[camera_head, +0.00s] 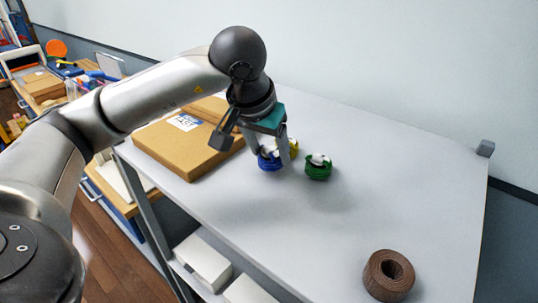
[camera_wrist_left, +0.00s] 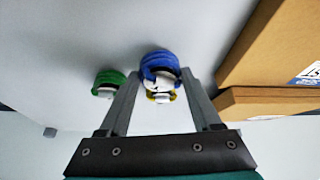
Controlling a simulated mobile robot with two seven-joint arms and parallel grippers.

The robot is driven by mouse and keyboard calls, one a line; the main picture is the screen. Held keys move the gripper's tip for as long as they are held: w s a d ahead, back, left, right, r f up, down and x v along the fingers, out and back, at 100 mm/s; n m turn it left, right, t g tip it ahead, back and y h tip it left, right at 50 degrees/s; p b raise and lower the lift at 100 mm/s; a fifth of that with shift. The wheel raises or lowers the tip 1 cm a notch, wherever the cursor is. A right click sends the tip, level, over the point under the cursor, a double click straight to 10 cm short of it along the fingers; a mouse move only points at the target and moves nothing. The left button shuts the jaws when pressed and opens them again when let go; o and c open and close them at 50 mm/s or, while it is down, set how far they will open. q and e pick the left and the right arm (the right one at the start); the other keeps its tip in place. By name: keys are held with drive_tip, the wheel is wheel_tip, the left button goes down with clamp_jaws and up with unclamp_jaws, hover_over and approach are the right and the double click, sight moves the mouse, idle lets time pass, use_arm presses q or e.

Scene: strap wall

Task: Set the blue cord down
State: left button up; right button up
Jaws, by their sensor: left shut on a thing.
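The blue cord (camera_head: 269,162) is a small coil with a white band, over the grey table near the cardboard boxes. My left gripper (camera_head: 268,150) points down at it and is shut on it. In the left wrist view the blue cord (camera_wrist_left: 158,60) sits between the two fingertips (camera_wrist_left: 160,74). I cannot tell whether the coil touches the tabletop. My right gripper is not in view.
A yellow coil (camera_head: 293,148) lies just behind the blue one, partly hidden. A green coil (camera_head: 318,171) stands close on the right. Flat cardboard boxes (camera_head: 180,150) lie left. A brown roll (camera_head: 388,275) is near the front. The table's right part (camera_head: 420,190) is clear.

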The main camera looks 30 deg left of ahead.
use_arm(q)
drive_tip(key=shift+f, duration=0.65)
drive_tip(key=shift+f, duration=0.2)
drive_tip(key=o, duration=1.4)
drive_tip(key=shift+r, duration=0.1)
